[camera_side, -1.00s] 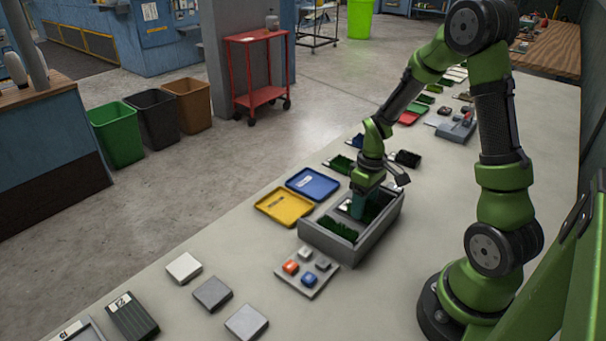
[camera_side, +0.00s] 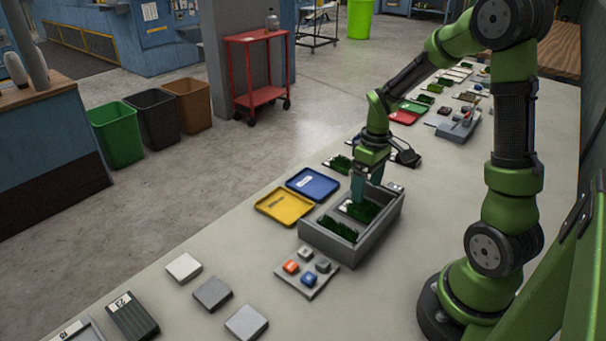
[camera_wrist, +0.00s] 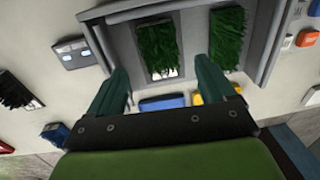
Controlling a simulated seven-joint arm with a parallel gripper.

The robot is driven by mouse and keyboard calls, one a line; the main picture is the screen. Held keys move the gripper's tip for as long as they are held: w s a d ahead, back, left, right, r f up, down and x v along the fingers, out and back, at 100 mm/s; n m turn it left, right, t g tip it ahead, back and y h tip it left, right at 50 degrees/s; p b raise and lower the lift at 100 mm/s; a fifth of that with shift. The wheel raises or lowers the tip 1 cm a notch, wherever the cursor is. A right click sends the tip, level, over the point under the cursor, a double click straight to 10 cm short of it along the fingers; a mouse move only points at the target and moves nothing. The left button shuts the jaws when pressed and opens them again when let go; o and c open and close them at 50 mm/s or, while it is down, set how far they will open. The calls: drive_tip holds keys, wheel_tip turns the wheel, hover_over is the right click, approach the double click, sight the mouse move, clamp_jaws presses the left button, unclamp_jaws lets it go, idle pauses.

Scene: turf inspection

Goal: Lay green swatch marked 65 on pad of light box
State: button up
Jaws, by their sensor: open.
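My gripper (camera_side: 358,196) is open, its fingertips just above the far part of the grey light box (camera_side: 327,246). A green swatch (camera_side: 364,212) lies flat in that far part, below the fingers. In the wrist view this swatch (camera_wrist: 157,42) is between and beyond the two spread fingers, with a white label at its near end, too small to read. A second green swatch (camera_side: 337,229) lies in the near compartment and also shows in the wrist view (camera_wrist: 227,38). I cannot tell which swatch is marked 65.
A yellow tray (camera_side: 284,207) and a blue tray (camera_side: 313,184) lie left of the box. A button panel (camera_side: 307,273) sits in front of it. More swatches (camera_side: 340,163) lie beyond. The bench at lower left holds grey and white blocks (camera_side: 184,267).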

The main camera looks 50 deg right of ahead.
sight(365, 203)
wheel_tip(365, 203, up, 6)
drive_tip(key=s+a+r+m+t, duration=0.2)
drive_tip(key=a+r, duration=0.3)
drive_tip(key=a, duration=0.3)
drive_tip(key=s+a+r+m+t+y, duration=0.1)
drive_tip(key=s+a+r+t, duration=0.3)
drive_tip(key=a, duration=0.5)
wheel_tip(365, 203, up, 2)
drive_tip(key=shift+s+r+m+t, duration=0.1)
drive_tip(key=shift+s+m+t, duration=0.2)
drive_tip(key=shift+m+t, duration=0.25)
